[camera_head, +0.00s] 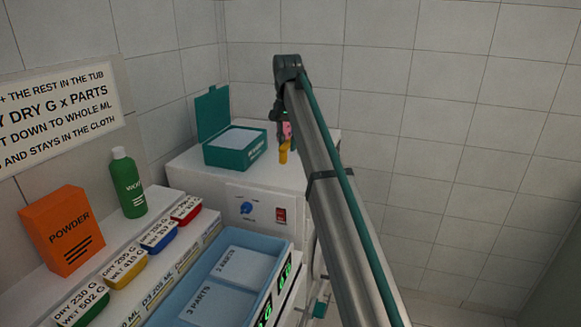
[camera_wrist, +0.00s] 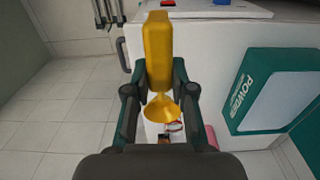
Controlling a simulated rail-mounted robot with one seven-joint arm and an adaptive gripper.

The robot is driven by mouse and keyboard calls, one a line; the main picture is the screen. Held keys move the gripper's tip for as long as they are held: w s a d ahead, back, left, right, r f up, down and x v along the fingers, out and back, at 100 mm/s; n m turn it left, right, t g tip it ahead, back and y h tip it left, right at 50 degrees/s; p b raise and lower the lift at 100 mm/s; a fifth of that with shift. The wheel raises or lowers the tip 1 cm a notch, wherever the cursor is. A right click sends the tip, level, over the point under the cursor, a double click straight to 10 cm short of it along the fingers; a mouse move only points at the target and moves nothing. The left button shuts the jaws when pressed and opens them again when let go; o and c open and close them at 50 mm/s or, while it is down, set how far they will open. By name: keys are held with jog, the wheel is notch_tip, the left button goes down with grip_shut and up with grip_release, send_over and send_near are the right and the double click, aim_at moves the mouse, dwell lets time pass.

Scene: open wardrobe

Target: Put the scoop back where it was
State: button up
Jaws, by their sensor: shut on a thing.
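The yellow scoop (camera_wrist: 158,50) is held between the fingers of my gripper (camera_wrist: 155,92) in the wrist view, its thick block-like end towards the top and its round cup lower down. In the head view, the scoop (camera_head: 284,153) shows below my gripper (camera_head: 282,122), just right of the teal powder box. It looks clear of the box; whether it touches the white top cannot be told. The teal powder box (camera_head: 222,153) has its lid (camera_head: 213,113) raised and a pale content. The box also shows at the right of the wrist view (camera_wrist: 262,108).
The box stands on a white machine (camera_head: 194,171) with a blue knob (camera_head: 247,208) and red switch (camera_head: 281,215). A blue tray (camera_head: 180,309), small coloured tubs (camera_head: 158,237), an orange powder carton (camera_head: 62,228) and a green bottle (camera_head: 127,185) stand nearer. A pink patch shows by my gripper.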

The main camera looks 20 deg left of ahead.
jog(key=w+a+f+p, duration=0.1)
jog(key=w+f, duration=0.1)
jog(key=w, duration=0.1)
jog(key=w+a+f+p, duration=0.1)
jog(key=w+f, duration=0.2)
jog(key=w+a+f+p, duration=0.1)
jog(key=w+f, duration=0.1)
jog(key=shift+w+a+f+p, duration=0.1)
jog(key=shift+w+f+p, duration=0.15)
jog(key=shift+w+p, duration=0.15)
jog(key=shift+w+f+p, duration=0.1)
jog(key=shift+f+p, duration=0.3)
jog(key=shift+f, duration=1.3)
jog(key=shift+f, duration=0.15)
jog(key=o, duration=0.9)
jog(key=shift+c, duration=0.2)
